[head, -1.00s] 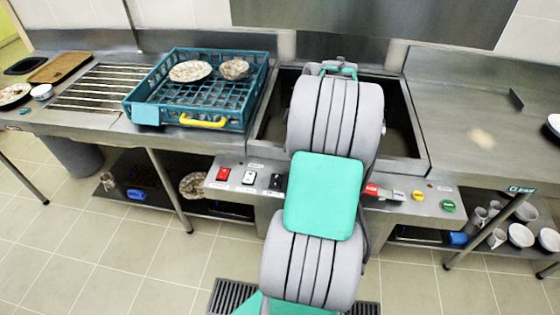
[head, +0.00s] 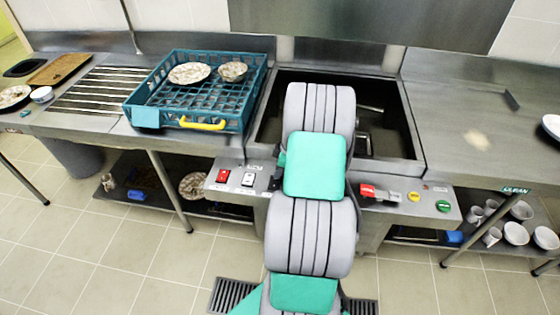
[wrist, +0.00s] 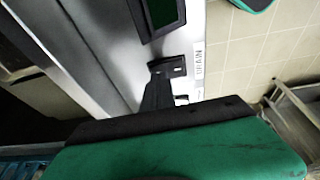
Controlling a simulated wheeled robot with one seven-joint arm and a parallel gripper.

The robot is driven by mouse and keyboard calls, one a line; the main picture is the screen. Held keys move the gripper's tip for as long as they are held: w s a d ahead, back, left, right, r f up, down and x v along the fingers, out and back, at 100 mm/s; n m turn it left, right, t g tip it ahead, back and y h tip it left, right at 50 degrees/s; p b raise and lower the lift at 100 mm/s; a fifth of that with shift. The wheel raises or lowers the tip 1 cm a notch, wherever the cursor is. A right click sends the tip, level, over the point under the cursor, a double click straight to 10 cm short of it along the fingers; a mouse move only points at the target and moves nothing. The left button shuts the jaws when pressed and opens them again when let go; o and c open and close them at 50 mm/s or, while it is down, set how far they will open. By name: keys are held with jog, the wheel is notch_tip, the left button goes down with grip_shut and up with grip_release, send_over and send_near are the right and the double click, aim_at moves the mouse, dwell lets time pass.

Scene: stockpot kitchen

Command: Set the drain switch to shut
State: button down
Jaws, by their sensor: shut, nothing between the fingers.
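The drain switch (wrist: 172,67) is a small dark rocker in a black frame on the grey metal panel. A white label reading DRAIN (wrist: 199,65) is beside it in the wrist view. My gripper (wrist: 156,88) is shut and empty, with its dark fingertips at the near end of the switch. I cannot tell whether they touch it, and they partly cover it. Which way the rocker is tipped is not clear. In the head view my arm hides the switch and most of the gripper.
The front panel also carries a red switch (head: 223,176), a white switch (head: 249,179), a red handle (head: 368,191), a yellow button (head: 413,196) and a green button (head: 443,206). A green display (wrist: 164,12) lies beside the drain switch. A blue rack (head: 240,122) with dishes stands left of the open basin (head: 405,120).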

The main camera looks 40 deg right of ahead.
jog(key=shift+f, duration=0.35)
jog(key=shift+w+d+f+b, duration=0.15)
jog(key=shift+f+b, duration=0.45)
jog(key=shift+b, duration=0.4)
jog(key=shift+r+p, duration=0.35)
jog(key=shift+p, duration=0.05)
jog(key=shift+s, duration=0.2)
jog(key=shift+s+a+r, duration=0.2)
jog(key=shift+s+a, duration=0.15)
jog(key=shift+a, duration=0.3)
